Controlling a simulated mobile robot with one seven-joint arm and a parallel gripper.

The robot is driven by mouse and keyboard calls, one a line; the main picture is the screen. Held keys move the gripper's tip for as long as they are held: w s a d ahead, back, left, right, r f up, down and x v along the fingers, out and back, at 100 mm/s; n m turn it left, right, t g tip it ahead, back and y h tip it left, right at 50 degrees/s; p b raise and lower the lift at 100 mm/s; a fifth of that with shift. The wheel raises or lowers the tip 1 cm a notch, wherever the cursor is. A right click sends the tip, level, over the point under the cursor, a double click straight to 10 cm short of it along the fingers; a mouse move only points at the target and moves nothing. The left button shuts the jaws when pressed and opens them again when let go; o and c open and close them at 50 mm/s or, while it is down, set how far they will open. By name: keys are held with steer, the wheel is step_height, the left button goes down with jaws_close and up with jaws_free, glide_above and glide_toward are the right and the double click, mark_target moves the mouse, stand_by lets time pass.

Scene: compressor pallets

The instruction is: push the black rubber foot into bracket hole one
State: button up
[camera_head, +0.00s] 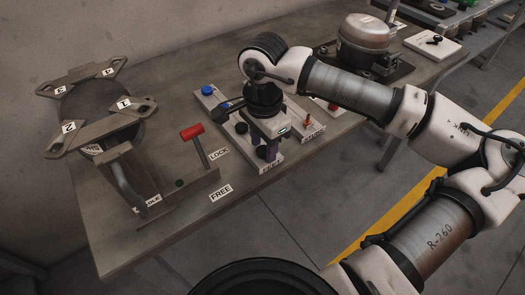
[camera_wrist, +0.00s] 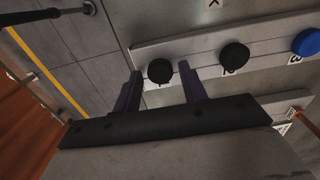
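The nearest black foot (camera_wrist: 160,72) sits between my fingertips in the wrist view. My gripper (camera_wrist: 161,71) is open around it, with a small gap at each side. In the head view my gripper (camera_head: 269,148) points down over the near end of the strip. The second black foot (camera_wrist: 234,57) and the blue foot (camera_wrist: 306,42) stand farther along. The bracket (camera_head: 108,118) marked 1 is at the left, its hole near the plate's right end.
A red-handled lever (camera_head: 192,131) stands between the bracket fixture and the strip, near LOCK (camera_head: 219,153) and FREE (camera_head: 221,192) labels. A second strip (camera_head: 312,128) lies right of my gripper. A compressor (camera_head: 365,40) stands behind.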

mark_target(263, 150)
jaws_close()
steer(key=shift+r, duration=0.15)
steer(key=shift+r+p, duration=1.55)
steer(key=shift+r, duration=1.3)
steer(key=shift+r, duration=0.1)
